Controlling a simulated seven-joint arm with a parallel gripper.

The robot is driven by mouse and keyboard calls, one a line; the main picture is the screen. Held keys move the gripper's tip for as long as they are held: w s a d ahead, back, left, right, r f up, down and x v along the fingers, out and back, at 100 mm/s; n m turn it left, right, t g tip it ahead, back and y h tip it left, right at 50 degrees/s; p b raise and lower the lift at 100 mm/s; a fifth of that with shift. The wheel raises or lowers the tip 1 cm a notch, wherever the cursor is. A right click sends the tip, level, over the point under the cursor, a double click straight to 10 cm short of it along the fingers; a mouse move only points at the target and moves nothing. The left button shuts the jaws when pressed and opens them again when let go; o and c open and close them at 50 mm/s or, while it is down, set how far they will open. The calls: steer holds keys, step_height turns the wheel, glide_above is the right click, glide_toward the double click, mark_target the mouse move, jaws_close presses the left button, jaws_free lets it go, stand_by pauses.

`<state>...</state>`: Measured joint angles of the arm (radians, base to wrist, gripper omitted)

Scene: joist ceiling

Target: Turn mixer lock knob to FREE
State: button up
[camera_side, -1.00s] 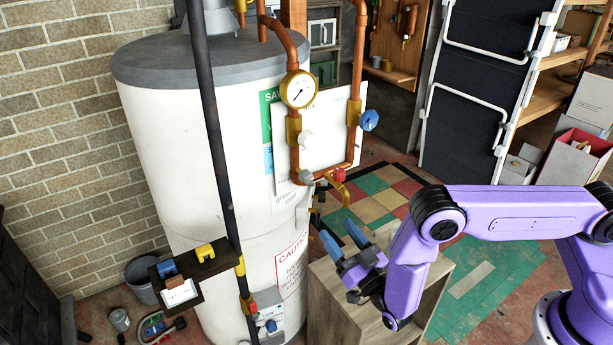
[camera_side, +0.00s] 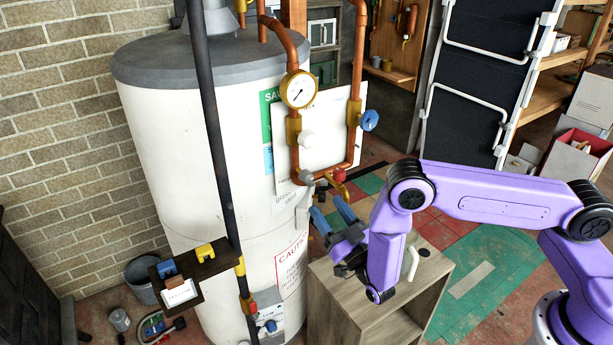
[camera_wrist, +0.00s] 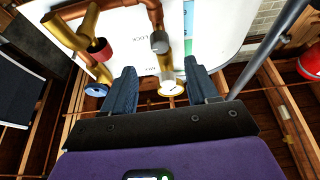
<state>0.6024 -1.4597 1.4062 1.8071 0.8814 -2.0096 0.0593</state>
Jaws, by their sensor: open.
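A white panel (camera_side: 318,125) with copper pipes is mounted on the front of the white tank. Which way the knob is turned is too small to tell. My gripper (camera_side: 331,214) is open and empty, with blue fingers pointing up and left, below the panel and apart from the knob.
A red knob (camera_side: 339,175), a grey knob (camera_side: 306,177) and brass fittings sit at the panel's lower edge, just above my fingers. A blue knob (camera_side: 370,120) is on the right pipe, a gauge (camera_side: 298,89) above. A wooden cabinet (camera_side: 345,305) stands below my gripper.

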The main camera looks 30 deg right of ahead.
mark_target(309, 180)
steer(key=shift+x, duration=5.3)
steer(key=c, duration=1)
